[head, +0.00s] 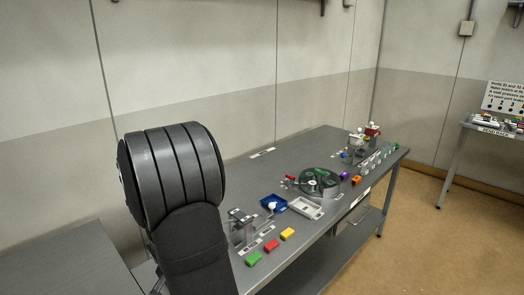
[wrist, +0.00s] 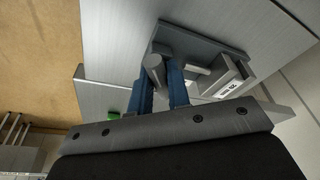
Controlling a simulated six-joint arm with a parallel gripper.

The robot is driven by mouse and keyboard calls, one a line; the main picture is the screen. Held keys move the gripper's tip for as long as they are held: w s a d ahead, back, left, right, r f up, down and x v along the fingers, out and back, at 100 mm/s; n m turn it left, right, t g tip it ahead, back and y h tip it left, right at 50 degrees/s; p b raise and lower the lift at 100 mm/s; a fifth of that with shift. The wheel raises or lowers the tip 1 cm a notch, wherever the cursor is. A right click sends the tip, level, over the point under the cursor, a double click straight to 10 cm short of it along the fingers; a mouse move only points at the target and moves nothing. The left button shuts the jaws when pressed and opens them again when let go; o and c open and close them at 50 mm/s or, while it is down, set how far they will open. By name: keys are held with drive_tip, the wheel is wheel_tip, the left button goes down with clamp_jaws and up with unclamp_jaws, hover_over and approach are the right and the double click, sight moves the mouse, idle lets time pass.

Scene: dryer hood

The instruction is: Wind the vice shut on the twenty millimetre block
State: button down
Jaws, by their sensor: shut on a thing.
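The vice (wrist: 195,45) is a grey metal assembly in the upper middle of the wrist view. A grey block with a white label (wrist: 230,88) sits at its right side; the print is too small to read surely. My gripper (wrist: 162,80) has two blue fingers, shut on a grey round handle (wrist: 153,64) at the vice's left side. The fingers hide part of the handle. Whether the jaws touch the block cannot be told. In the head view, my dark arm stands in front, beside a small grey fixture (head: 240,222), and my gripper is hidden.
On the bench (head: 240,178) lie a green block (head: 254,258), a red block (head: 271,246) and a yellow block (head: 287,233). Beyond are a blue tray (head: 273,204), a pale tray (head: 305,208) and a round turntable (head: 319,181). The bench's back strip is mostly clear.

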drive_tip(key=shift+s+f, duration=0.15)
drive_tip(key=shift+f, duration=0.1)
drive_tip(key=c, duration=1.6)
unclamp_jaws()
drive_tip(key=o, duration=0.3)
drive_tip(key=shift+r, duration=0.55)
drive_tip(key=shift+w+r, duration=0.2)
drive_tip(key=shift+r, duration=2.45)
wheel_tip(320, 180, down, 6)
drive_tip(key=shift+f, duration=0.1)
